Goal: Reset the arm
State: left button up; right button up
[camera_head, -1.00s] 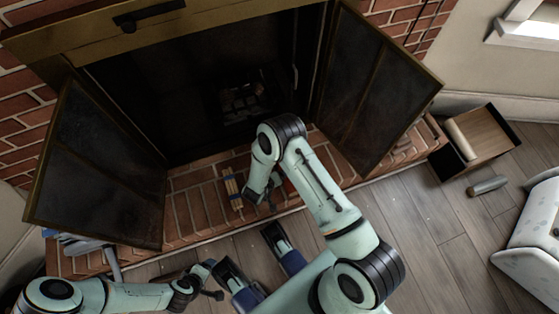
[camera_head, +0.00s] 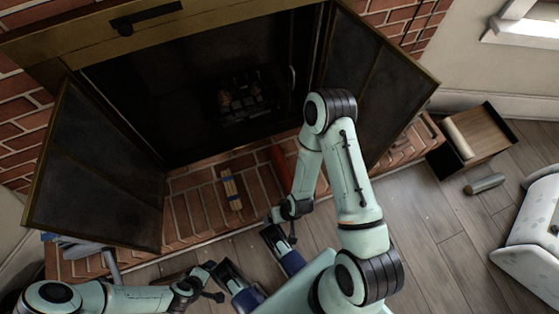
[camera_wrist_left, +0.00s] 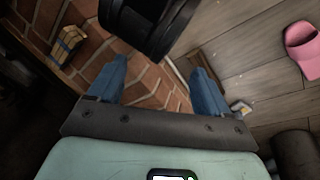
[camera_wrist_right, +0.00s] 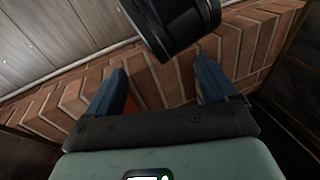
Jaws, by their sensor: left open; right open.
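My left gripper (camera_wrist_left: 158,76) shows with its two blue fingers wide apart, open and empty, above brick and floor. In the head view the left arm lies low at the bottom left. My right gripper (camera_wrist_right: 163,75) is also open and empty, its blue fingers apart over the brick hearth. In the head view the right arm is bent at the elbow, its wrist hanging down near the hearth's front edge. The right arm partly hides the right door and a red object on the hearth.
A fireplace (camera_head: 185,95) stands with its left door (camera_head: 100,165) and right door (camera_head: 375,85) open. On the brick hearth (camera_head: 190,215) lie a banded wood bundle (camera_head: 231,189) and a red object (camera_head: 280,165). A wooden box (camera_head: 488,135) and a grey cylinder (camera_head: 485,184) are at right.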

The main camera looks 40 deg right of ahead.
pick_arm(q)
jog(key=s+d+r+g+p, duration=0.1)
jog(key=s+r+p, duration=0.2)
jog(key=r+p, duration=0.6)
jog(key=s+d+r+g+h+p, duration=0.1)
jog(key=s+d+r+g+p, duration=0.1)
jog(key=r+p, duration=0.7)
jog(key=shift+s+m, duration=0.3)
jog(key=shift+s, duration=0.25)
pick_arm(e)
jog(key=s+a+r+g, duration=0.1)
jog(key=s+r, duration=0.2)
jog(key=r, duration=0.6)
jog(key=s+a+r+g+y, duration=0.1)
jog(key=s+a+r, duration=0.1)
jog(key=r, duration=0.7)
jog(key=shift+s+n+g, duration=0.3)
jog(key=shift+s+g, duration=0.1)
jog(key=shift+s, duration=0.1)
pick_arm(q)
jog(key=shift+r, duration=0.1)
pick_arm(e)
jog(key=shift+r, duration=0.1)
